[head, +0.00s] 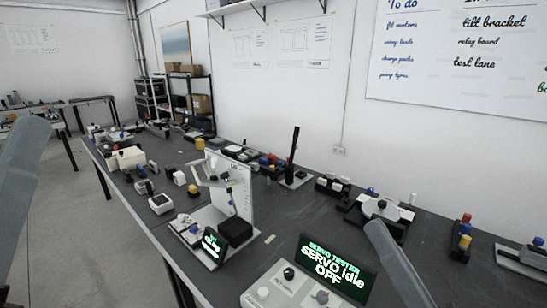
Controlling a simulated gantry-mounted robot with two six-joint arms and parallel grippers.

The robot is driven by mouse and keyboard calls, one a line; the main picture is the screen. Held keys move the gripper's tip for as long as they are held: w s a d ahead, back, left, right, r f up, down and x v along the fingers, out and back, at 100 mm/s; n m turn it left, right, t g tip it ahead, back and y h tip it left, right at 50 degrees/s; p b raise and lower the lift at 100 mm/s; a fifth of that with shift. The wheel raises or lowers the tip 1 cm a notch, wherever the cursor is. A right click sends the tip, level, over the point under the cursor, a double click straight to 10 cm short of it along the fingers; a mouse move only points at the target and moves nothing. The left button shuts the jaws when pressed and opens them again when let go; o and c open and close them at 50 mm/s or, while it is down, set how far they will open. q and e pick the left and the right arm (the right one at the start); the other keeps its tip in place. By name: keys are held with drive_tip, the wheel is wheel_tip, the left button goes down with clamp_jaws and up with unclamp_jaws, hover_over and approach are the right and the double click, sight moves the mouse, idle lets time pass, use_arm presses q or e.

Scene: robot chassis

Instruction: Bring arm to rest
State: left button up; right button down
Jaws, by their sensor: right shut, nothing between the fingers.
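A small pale jointed arm (218,176) stands on a light base in front of an upright white panel (239,188), left of centre. It looks raised and bent, with a dark block (235,231) and a small green-lit display (212,243) beside it. A servo tester (268,287) stands at the front of the bench. Its screen (333,269) reads "SERVO idle OFF", and it has a knob (321,297) and a dark button (289,273). My right gripper (377,229) is shut and empty, just right of the screen. Only a grey piece of my left arm shows at the left edge.
The dark bench (292,215) carries several small devices and parts. A thin black post (293,156) rises behind. A round-topped fixture (386,209) and a rack with coloured knobs (462,238) stand at the right. Bare bench lies between the white panel and the fixture.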

drive_tip(key=s+r+n+t+p, duration=0.2)
drive_tip(key=s+r+n, duration=0.15)
drive_tip(key=r, duration=0.95)
drive_tip(key=s+d+r+m+t+h, duration=0.2)
drive_tip(key=d+r+m+t+h, duration=0.15)
drive_tip(key=d+h, duration=0.45)
use_arm(q)
wheel_tip(320, 180, up, 41)
drive_tip(key=p, duration=3.8)
drive_tip(key=shift+r, duration=0.15)
use_arm(e)
wheel_tip(320, 180, up, 37)
drive_tip(key=a+h, duration=0.2)
drive_tip(key=shift+r+h, duration=0.15)
drive_tip(key=shift+h, duration=0.15)
use_arm(q)
wheel_tip(320, 180, down, 41)
drive_tip(key=b, duration=4.1)
use_arm(e)
wheel_tip(320, 180, down, 41)
